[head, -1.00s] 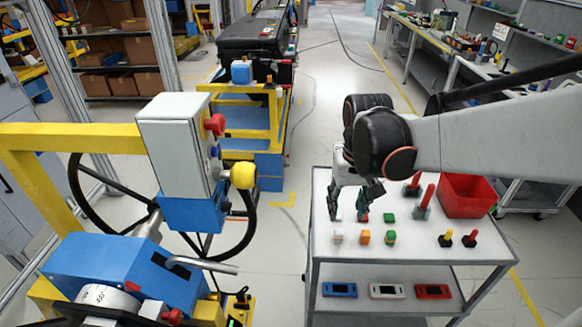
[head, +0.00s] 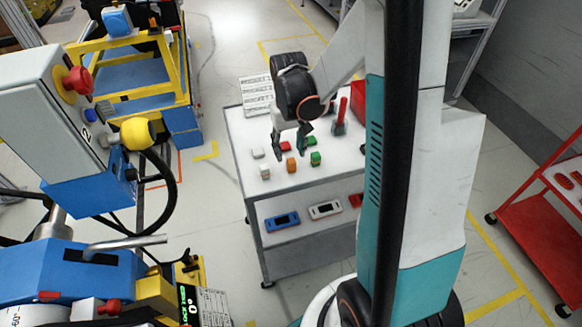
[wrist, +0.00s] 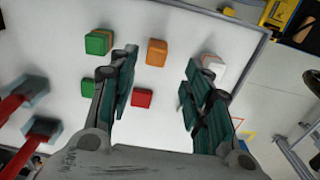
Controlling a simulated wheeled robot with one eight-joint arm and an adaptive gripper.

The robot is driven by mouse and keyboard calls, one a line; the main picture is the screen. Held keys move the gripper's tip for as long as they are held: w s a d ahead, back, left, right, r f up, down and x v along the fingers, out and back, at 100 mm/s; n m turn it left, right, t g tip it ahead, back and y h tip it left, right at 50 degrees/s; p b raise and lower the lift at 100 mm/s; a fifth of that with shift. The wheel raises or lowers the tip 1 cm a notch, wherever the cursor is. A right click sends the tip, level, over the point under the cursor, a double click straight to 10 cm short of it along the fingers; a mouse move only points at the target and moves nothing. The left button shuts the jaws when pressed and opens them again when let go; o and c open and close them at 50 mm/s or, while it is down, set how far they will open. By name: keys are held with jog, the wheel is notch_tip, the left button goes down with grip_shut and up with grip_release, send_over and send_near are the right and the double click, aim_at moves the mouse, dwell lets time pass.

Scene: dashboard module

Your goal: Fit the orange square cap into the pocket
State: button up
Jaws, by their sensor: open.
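The orange square cap (head: 291,164) sits on the white top of the cart (head: 240,140), in the front row between a white block (head: 265,172) and a green block (head: 315,158). In the wrist view the orange cap (wrist: 156,52) shows between and beyond my fingertips, apart from both. My gripper (head: 290,152) points down over the small blocks, open and empty. In the wrist view its two teal fingers (wrist: 160,75) stand wide apart, with a red piece (wrist: 141,97) showing between them. I cannot make out the pocket.
Another green piece (head: 311,141) and another white piece (head: 258,153) lie close by. A red upright peg (head: 341,112) and a red bin (head: 367,100) stand to the right. The lower shelf holds a blue module (head: 282,221) and a white module (head: 325,209).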

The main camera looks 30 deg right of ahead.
aim_at(291, 161)
jog(key=shift+s+d+f+b, duration=0.1)
jog(key=shift+f+b, duration=0.45)
jog(key=shift+f, duration=0.95)
jog(key=shift+s+d+f+b, duration=0.1)
jog(key=shift+f+b, duration=0.4)
jog(key=shift+f, duration=0.95)
jog(key=shift+r, duration=0.1)
jog(key=c, duration=0.9)
